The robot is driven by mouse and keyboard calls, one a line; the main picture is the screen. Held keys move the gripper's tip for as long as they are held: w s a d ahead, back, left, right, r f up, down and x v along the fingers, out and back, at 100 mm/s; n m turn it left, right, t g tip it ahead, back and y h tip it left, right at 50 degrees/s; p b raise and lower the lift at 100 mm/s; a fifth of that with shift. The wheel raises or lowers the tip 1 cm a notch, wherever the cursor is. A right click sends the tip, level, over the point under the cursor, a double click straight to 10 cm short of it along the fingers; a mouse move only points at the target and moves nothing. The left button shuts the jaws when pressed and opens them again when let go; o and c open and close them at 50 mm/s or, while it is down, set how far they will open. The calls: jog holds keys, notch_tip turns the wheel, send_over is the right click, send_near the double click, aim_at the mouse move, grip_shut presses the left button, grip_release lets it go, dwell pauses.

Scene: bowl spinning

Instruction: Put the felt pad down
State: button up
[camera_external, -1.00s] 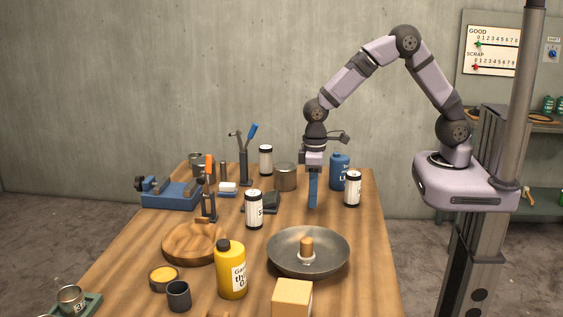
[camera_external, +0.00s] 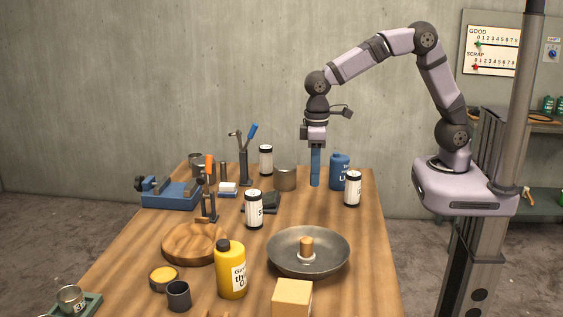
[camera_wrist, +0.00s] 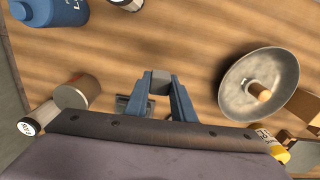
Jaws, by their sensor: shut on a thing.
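My gripper (camera_external: 315,183) hangs fingers down above the table, near the blue bottle and behind the metal bowl. In the wrist view its two blue fingers (camera_wrist: 160,88) are closed on a small dark grey block, the felt pad (camera_wrist: 160,80), held between the tips. The pad is too small to make out in the external view. The metal bowl (camera_external: 283,262) sits on the table with a wooden peg (camera_external: 307,245) standing in its middle; the bowl also shows at right in the wrist view (camera_wrist: 236,98).
A blue bottle (camera_external: 339,173), a white can (camera_external: 353,189) and a metal tin (camera_external: 285,178) stand around my gripper. A dark flat stand (camera_external: 268,203) lies to its left. A yellow bottle (camera_external: 231,272) stands left of the bowl. Bare wood lies between gripper and bowl.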

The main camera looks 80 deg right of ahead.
jog(key=s+a+f+n+p, duration=0.1)
jog(key=s+a+n, duration=0.2)
jog(key=a, duration=0.5)
notch_tip(320, 180, up, 3)
jog(key=m+p, duration=0.2)
jog(key=m, duration=0.2)
send_over(322, 259)
jog(key=shift+f, duration=0.1)
jog(key=shift+f, duration=0.1)
jog(key=shift+f+p, duration=1.5)
jog(key=shift+f, duration=3.45)
